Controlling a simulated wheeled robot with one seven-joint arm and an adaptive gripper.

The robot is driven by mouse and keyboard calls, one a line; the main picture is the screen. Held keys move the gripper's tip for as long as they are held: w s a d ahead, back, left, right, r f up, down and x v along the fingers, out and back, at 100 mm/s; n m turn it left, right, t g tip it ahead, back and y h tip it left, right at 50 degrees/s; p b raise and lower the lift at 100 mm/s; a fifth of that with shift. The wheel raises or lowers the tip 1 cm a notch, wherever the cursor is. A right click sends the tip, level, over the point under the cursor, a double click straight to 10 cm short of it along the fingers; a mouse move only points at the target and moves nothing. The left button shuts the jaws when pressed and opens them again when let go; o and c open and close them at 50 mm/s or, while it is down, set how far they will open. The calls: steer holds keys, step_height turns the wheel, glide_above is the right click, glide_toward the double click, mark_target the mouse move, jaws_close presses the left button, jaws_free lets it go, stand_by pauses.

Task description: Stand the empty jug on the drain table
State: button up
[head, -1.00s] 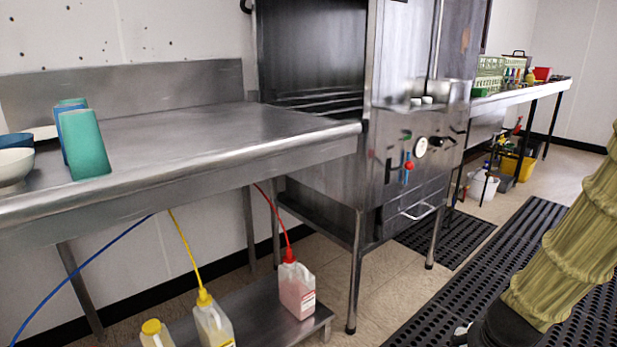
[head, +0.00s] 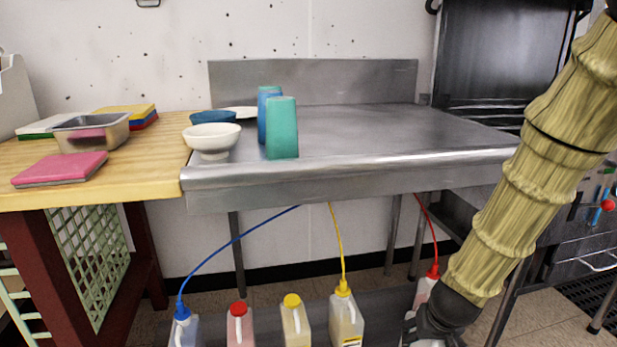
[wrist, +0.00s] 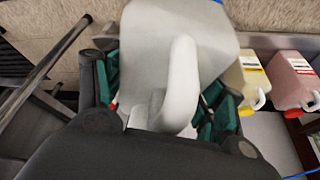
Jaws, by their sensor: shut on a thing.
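My gripper (wrist: 165,100) is shut on the handle of a pale grey-white jug (wrist: 205,35), whose body shows beyond the fingers in the wrist view. In the head view my gripper (head: 440,325) is low at the bottom edge, below and in front of the table top, and the jug is mostly cut off there. The drain table (head: 370,130) is a steel top with a raised back edge. Its middle and right are bare. I cannot see inside the jug.
Capped jugs, one a yellow-capped jug (head: 346,318), stand on the shelf below.

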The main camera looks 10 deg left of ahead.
step_height(320, 180, up, 51)
steer(key=p, duration=5)
steer(key=shift+w+a, duration=0.15)
steer(key=shift+a, duration=0.25)
